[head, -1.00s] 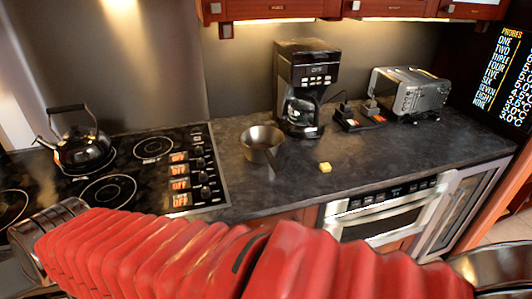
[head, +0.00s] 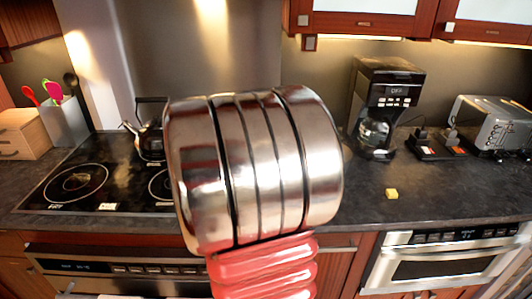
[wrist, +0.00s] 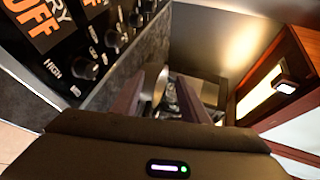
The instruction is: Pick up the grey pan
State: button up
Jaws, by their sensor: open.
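My gripper (wrist: 158,84) shows in the wrist view, with its two dark fingers apart. A shiny curved grey shape shows between and beyond the fingers, but I cannot tell whether it is the grey pan. In the head view the silver and red parts of my arm fill the middle and cover the counter spot left of the coffee maker, where the pan stood earlier. The pan is not clearly visible there, and my gripper is hidden behind the arm.
The black coffee maker (head: 386,105) and silver toaster (head: 492,125) stand on the dark counter. The stove (head: 85,180) with a kettle (head: 150,138) is left. Stove knobs (wrist: 84,68) show close in the wrist view.

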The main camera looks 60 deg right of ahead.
jog(key=s+d+f+m+g, duration=0.2)
jog(key=s+m+g, duration=0.2)
jog(key=s, duration=0.5)
jog(key=shift+s+d+m+g, duration=0.3)
jog(key=shift+g, duration=0.2)
jog(key=shift+x, duration=4.25)
jog(key=shift+f+x, duration=0.15)
jog(key=shift+x, duration=1.2)
jog(key=shift+f+x, duration=0.1)
jog(key=shift+x, duration=1.2)
jog(key=shift+s+a, duration=0.1)
jog(key=shift+a, duration=0.05)
jog(key=shift+c, duration=0.2)
